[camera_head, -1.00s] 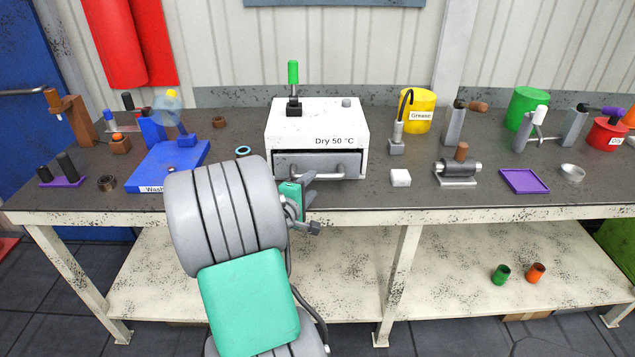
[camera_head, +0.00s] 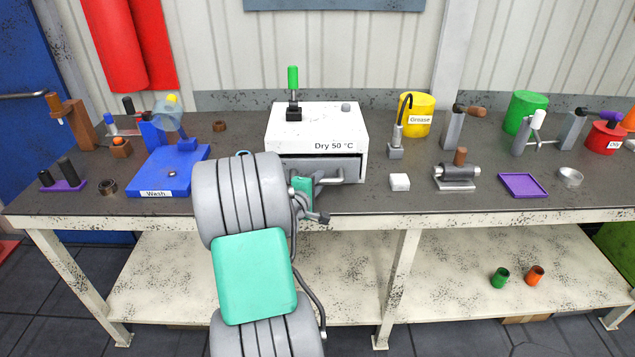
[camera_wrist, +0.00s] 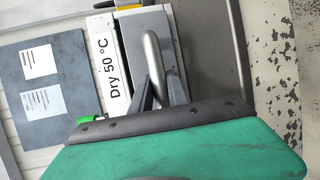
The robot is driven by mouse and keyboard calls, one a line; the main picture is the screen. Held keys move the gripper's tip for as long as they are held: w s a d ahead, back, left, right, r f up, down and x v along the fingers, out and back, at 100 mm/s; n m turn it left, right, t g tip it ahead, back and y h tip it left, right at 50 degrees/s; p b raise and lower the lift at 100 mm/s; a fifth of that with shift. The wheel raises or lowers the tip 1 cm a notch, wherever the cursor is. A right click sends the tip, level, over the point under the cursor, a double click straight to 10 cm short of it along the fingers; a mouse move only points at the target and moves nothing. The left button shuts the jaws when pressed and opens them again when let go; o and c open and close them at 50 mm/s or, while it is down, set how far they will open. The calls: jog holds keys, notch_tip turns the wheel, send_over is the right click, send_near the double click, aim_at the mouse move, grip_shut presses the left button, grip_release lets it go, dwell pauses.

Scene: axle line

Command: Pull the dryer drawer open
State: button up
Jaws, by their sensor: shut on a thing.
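The dryer (camera_head: 318,128) is a white box marked "Dry 50 °C" on the bench. Its grey drawer front (camera_head: 350,172) stands a little out from the box, with a dark strip showing above it. The bar handle (camera_head: 331,181) is on the drawer front, and it also shows in the wrist view (camera_wrist: 152,55). My gripper (camera_head: 314,186) is at the handle; in the wrist view my gripper (camera_wrist: 160,84) has its fingers on either side of the bar, shut on it. My arm hides the drawer's left part.
A green-topped lever (camera_head: 293,78) stands on the dryer. The blue wash unit (camera_head: 165,170) is to the left. A white block (camera_head: 399,182) and the yellow grease can (camera_head: 418,115) are to the right. The bench's front edge (camera_head: 450,217) runs below my gripper.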

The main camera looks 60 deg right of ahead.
grip_shut()
dwell(0.8)
